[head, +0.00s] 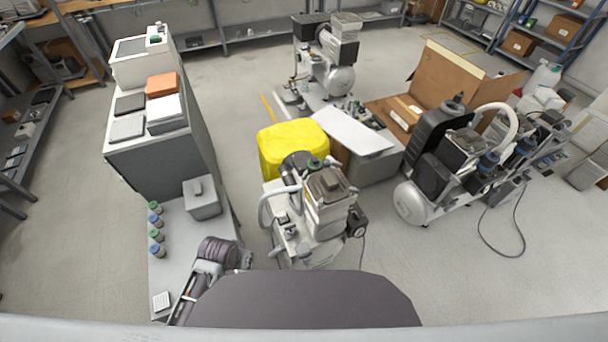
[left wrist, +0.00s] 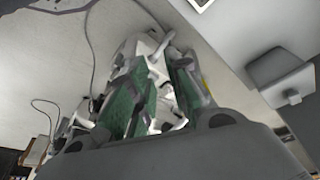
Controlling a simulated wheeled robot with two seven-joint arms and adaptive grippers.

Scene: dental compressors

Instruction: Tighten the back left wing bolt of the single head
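A compressor with one boxy grey head, which I take as the single head (head: 325,197), stands on the floor in the middle of the head view. Its white body also shows past my fingers in the left wrist view (left wrist: 150,48). My left gripper (head: 245,258) is left of its lower part, apart from it as far as I can tell. In the left wrist view the green-padded fingers of the gripper (left wrist: 160,90) stand apart with nothing clearly between them. The back left wing bolt cannot be made out. My right gripper is not in view.
A yellow container (head: 292,143) stands right behind the compressor. A low grey bench (head: 185,245) with several small jars and a grey box (head: 202,198) lies left. A larger compressor (head: 440,170) stands right, with clear floor between.

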